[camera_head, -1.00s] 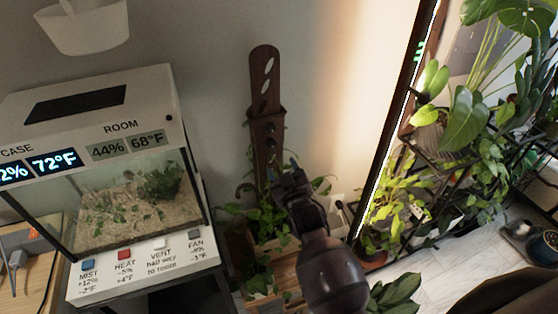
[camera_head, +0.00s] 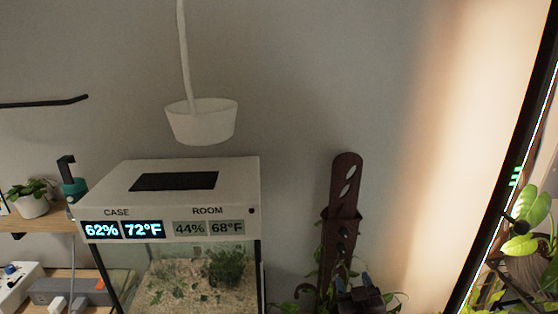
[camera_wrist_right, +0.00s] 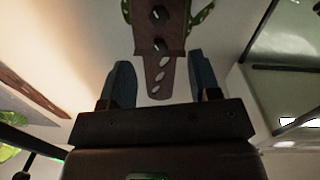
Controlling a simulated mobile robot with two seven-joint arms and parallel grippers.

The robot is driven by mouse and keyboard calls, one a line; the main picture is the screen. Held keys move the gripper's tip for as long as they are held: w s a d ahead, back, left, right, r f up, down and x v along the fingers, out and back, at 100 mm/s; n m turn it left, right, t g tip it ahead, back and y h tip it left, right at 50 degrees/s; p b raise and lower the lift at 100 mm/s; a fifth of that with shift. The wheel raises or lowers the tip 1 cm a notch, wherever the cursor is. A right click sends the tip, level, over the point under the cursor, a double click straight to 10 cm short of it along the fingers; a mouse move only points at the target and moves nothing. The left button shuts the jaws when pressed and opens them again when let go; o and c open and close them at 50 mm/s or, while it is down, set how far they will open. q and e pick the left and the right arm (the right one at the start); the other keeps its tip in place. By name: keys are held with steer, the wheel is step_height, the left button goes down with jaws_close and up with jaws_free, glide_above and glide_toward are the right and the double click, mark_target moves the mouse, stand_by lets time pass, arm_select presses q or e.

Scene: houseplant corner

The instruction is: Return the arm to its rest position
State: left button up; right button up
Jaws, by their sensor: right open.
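My right gripper (camera_head: 360,290) shows only in part at the bottom edge of the head view, dark and in front of the lower end of a brown slotted wooden plank (camera_head: 345,185). In the right wrist view its two blue-grey fingers (camera_wrist_right: 162,82) stand apart with nothing held between them. The plank (camera_wrist_right: 158,30) shows beyond and between the fingers in that view, and I cannot tell the distance to it. Most of my right arm is out of the head view. My left gripper is in neither view.
A white-topped glass case (camera_head: 200,170) with lit readouts stands left of the gripper. A white hanging pot (camera_head: 202,122) is above it. A potted plant (camera_head: 32,200) sits on a shelf at left. Leafy plants (camera_head: 525,235) and a dark-framed light strip (camera_head: 515,150) are at right.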

steer(key=s+d+f+g, duration=0.2)
steer(key=s+f, duration=0.2)
steer(key=s, duration=0.4)
steer(key=s+d+f+g, duration=0.2)
steer(key=s+f, duration=0.3)
steer(key=s, duration=0.4)
steer(key=s+d+f+m+g, duration=0.1)
steer(key=s+d+f, duration=0.3)
steer(key=s, duration=0.5)
steer(key=shift+f+g, duration=0.6)
steer(key=shift+f, duration=0.15)
